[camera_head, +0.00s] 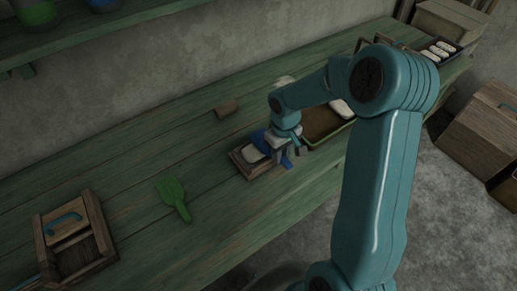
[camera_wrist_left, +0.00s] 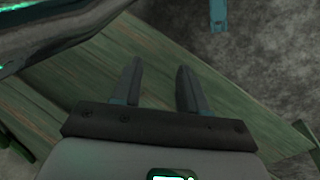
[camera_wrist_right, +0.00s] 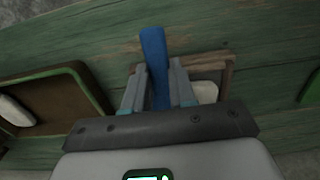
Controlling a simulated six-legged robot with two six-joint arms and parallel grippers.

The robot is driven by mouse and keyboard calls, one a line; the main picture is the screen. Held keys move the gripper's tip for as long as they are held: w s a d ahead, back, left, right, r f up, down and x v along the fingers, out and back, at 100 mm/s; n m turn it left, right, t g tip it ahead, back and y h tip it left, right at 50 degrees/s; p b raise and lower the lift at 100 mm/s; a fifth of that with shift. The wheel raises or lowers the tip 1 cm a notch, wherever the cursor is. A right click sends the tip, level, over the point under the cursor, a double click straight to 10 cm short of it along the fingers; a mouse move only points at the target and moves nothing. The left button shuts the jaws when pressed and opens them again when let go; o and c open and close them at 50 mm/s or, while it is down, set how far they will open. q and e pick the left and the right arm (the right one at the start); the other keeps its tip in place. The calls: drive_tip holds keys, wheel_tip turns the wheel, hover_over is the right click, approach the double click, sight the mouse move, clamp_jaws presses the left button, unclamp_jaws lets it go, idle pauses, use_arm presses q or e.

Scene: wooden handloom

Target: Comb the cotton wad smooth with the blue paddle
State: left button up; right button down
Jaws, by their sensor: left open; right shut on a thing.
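In the right wrist view, the paddle's blue handle (camera_wrist_right: 153,48) stands between the fingers of this gripper (camera_wrist_right: 157,78). A white cotton wad (camera_head: 253,153) lies in the wooden frame (camera_head: 240,166); part of it also shows in the right wrist view (camera_wrist_right: 206,92). Whether the paddle touches the wad I cannot tell. My left gripper (camera_wrist_left: 158,72) is open and empty in the left wrist view, over the green table's edge.
A green paddle (camera_head: 172,194) lies left of the frame on the green table (camera_head: 140,150). A brown block (camera_head: 227,109) sits behind. A green-rimmed tray (camera_head: 322,124) with white wads stands close on the right. A wooden box-like tool (camera_head: 72,235) stands at far left.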

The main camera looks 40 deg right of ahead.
drive_tip(key=shift+s+d, duration=0.1)
drive_tip(key=shift+d, duration=0.1)
drive_tip(key=shift+a+f, duration=0.1)
drive_tip(key=shift+a, duration=0.1)
drive_tip(key=a, duration=0.1)
drive_tip(key=a+b, duration=0.1)
drive_tip(key=a, duration=0.1)
drive_tip(key=shift+w+a+b, duration=0.3)
drive_tip(key=shift+a, duration=0.5)
drive_tip(key=shift+s+d+p, duration=0.15)
drive_tip(key=shift+d, duration=1.1)
drive_tip(key=shift+s+d+p, duration=0.1)
drive_tip(key=shift+d+p, duration=0.05)
drive_tip(key=shift+d, duration=1.1)
